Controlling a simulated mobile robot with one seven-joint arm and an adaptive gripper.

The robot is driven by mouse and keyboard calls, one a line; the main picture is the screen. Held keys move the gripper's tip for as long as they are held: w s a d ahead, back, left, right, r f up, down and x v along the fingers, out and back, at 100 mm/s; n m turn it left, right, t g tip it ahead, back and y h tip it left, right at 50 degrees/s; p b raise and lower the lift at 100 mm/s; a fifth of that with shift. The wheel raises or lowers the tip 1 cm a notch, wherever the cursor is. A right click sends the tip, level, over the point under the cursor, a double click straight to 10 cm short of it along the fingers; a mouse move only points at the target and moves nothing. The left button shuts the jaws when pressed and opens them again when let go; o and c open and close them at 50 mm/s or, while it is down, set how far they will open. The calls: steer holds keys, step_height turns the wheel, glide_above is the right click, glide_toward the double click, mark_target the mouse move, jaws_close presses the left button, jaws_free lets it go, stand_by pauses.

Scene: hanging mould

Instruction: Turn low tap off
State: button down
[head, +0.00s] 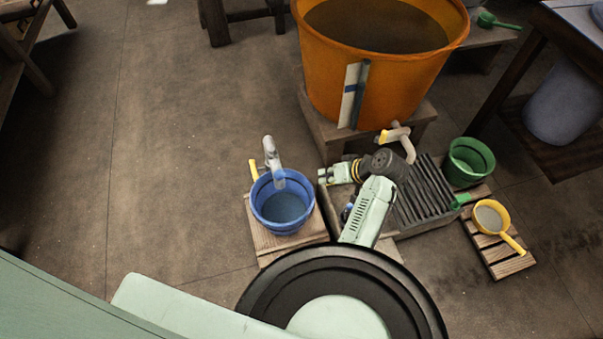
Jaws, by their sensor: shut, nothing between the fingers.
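A grey tap (270,152) with a yellow lever (254,170) has its spout over a blue bucket (262,216) that holds water. A second, pale tap (405,145) with a yellow handle (385,136) shows at the foot of the orange vat (440,68). I cannot tell for sure which is the low tap, or whether water runs from either. My gripper (322,177) is at the left end of my folded arm, right of the blue bucket and apart from both taps. It is small and dark here, shut and empty.
The vat stands on a wooden block (325,135). A dark ribbed grate (425,200) lies right of my arm. A green bucket (470,162) and a yellow ladle (491,217) on a slatted board (510,262) are further right. The floor at left is clear.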

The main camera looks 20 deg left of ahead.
steer(key=shift+a, duration=0.1)
steer(key=a+f+p, duration=0.1)
steer(key=a+f, duration=0.6)
steer(key=a, duration=0.2)
steer(key=shift+w+a+p, duration=0.15)
steer(key=shift+a+p, duration=0.2)
steer(key=shift+r, duration=0.1)
stand_by(0.3)
steer(key=shift+s+a+m+t+p, duration=0.3)
steer(key=shift+s+a+m+p, duration=0.05)
steer(key=shift+s+m+p, duration=0.1)
